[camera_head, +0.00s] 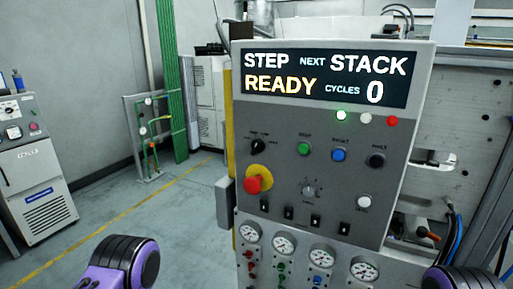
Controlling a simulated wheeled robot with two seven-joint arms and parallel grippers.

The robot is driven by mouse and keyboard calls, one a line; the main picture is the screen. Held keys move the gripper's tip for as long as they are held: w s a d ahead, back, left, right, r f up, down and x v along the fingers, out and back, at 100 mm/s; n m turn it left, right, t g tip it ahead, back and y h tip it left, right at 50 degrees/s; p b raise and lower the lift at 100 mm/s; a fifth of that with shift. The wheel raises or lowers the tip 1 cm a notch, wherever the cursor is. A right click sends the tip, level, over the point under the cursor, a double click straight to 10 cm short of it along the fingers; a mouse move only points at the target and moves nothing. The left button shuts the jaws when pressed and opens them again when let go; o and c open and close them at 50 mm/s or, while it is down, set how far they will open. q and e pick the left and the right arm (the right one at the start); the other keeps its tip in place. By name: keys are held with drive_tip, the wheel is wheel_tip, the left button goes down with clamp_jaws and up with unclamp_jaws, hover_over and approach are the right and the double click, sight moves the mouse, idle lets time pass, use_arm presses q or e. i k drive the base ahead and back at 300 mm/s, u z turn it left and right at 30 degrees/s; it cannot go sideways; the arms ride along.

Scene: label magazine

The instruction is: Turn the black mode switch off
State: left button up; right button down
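The grey control panel (405,180) stands upright in front of me. A black rotary knob (258,146) sits at its upper left with small labels around it; it looks like a selector, but its labels are too small to read. Another black control (376,160) sits at the upper right, beside the blue button. Several small black rocker switches, such as this one (289,213), line the lower panel. I cannot tell for sure which is the mode switch or its position. Neither gripper shows; only purple and black parts of my arms appear at the bottom corners, apart from the panel.
The display (325,78) reads STEP, NEXT STACK, READY, CYCLES 0. A green lamp (341,115) is lit. A red emergency button (253,184), green button (305,149) and blue button (338,154) stick out. Gauges (285,243) sit below. Floor at left is open.

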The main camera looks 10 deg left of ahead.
sight(258, 145)
drive_tip(key=z, duration=2.15)
drive_tip(key=k, duration=0.65)
drive_tip(key=u, duration=1.5)
drive_tip(key=i, duration=0.5)
drive_tip(key=u, duration=0.05)
